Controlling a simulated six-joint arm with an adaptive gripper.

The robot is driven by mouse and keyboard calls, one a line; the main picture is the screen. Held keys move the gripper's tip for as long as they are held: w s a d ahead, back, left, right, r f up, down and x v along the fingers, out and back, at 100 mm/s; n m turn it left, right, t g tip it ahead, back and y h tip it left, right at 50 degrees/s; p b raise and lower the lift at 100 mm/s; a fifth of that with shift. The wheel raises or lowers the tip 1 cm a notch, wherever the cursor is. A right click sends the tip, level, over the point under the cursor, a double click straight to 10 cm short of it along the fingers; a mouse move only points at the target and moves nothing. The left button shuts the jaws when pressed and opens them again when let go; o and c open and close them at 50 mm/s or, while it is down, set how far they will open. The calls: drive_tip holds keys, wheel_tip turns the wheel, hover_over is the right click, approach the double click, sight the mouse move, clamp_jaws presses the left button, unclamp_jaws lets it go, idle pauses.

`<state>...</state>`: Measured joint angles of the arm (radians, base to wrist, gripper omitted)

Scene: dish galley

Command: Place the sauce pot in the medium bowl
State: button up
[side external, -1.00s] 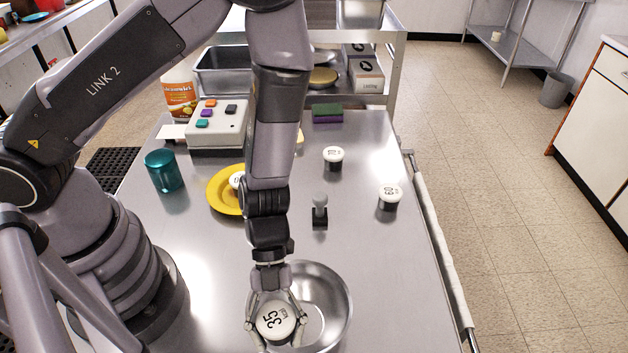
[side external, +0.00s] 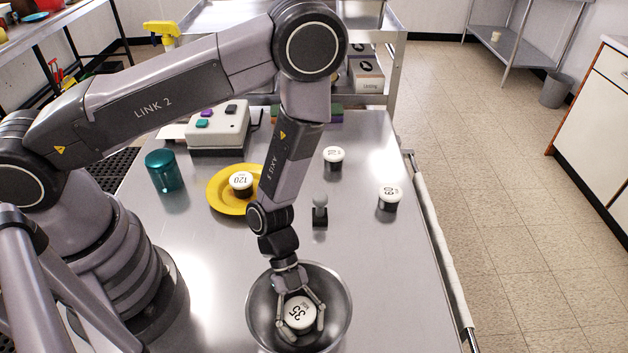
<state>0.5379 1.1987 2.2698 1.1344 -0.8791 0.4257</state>
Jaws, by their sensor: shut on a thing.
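The sauce pot is a small round pot with a white lid marked 35 (side external: 300,313). My gripper (side external: 300,322) is shut on it, one finger on each side of the lid. The medium bowl (side external: 341,300) is a shiny metal bowl at the front of the table. The pot is inside the bowl's rim as seen from this camera, low in the bowl. I cannot tell whether the pot touches the bowl's bottom.
A yellow plate (side external: 219,201) holds a white-lidded pot marked 120 (side external: 241,183). Two more lidded pots stand right, one farther back (side external: 333,158) and one nearer the edge (side external: 389,197). A small joystick-like object (side external: 320,212) stands behind the bowl. A teal cup (side external: 164,171) stands left.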

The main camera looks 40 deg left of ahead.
drive_tip(key=shift+f, duration=0.15)
drive_tip(key=o, duration=1)
